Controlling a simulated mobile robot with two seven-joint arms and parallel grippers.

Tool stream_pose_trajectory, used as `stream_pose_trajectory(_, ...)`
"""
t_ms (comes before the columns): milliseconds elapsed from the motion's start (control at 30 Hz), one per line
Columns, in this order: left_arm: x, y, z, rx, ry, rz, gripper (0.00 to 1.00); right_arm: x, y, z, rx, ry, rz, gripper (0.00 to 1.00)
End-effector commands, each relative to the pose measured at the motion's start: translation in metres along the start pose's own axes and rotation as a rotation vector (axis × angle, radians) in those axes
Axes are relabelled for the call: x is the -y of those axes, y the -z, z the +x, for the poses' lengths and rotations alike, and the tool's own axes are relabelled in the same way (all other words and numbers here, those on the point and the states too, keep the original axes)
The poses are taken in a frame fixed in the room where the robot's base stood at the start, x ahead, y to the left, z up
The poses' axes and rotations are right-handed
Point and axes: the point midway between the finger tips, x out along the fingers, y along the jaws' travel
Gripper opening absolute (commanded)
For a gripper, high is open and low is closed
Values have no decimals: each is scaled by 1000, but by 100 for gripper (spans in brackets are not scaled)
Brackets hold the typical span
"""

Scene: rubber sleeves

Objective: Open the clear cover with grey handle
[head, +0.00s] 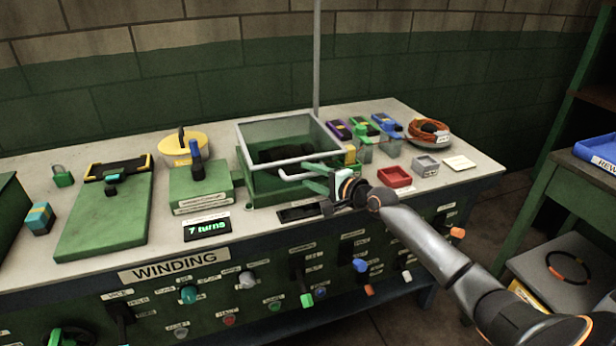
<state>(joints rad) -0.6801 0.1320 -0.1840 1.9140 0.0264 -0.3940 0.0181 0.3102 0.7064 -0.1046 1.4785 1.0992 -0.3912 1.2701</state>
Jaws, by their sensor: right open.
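The clear cover (274,132) has a pale grey frame and sits shut over a green box (262,188) in the middle of the bench. A dark object shows inside through the clear walls. The grey handle (290,177) sticks out at the cover's front right. My right gripper (314,177) is open at the handle, with its fingers close around the handle's right part. I cannot tell whether they touch it. My left gripper is not in view.
A grey post (317,60) stands behind the cover. A green block with a blue-topped knob (196,162) is left of it. A red tray (394,177) and a grey tray (425,166) lie to the right.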

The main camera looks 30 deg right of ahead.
Motion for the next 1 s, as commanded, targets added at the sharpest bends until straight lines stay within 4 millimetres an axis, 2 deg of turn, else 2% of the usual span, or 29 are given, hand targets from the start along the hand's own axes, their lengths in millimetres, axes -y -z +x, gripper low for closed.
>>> stream_pose_trajectory(167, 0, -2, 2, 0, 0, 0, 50, 1, 0, 10, 0, 1, 0, 47)
stream_pose_trajectory(467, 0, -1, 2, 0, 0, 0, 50, 0, 0, 12, 1, 0, -1, 47)
stream_pose_trajectory(900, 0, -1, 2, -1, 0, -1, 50, 0, 0, 12, 0, 0, 0, 0)
stream_pose_trajectory(1000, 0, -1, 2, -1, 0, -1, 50, 0, 0, 12, 0, 0, -1, 0)
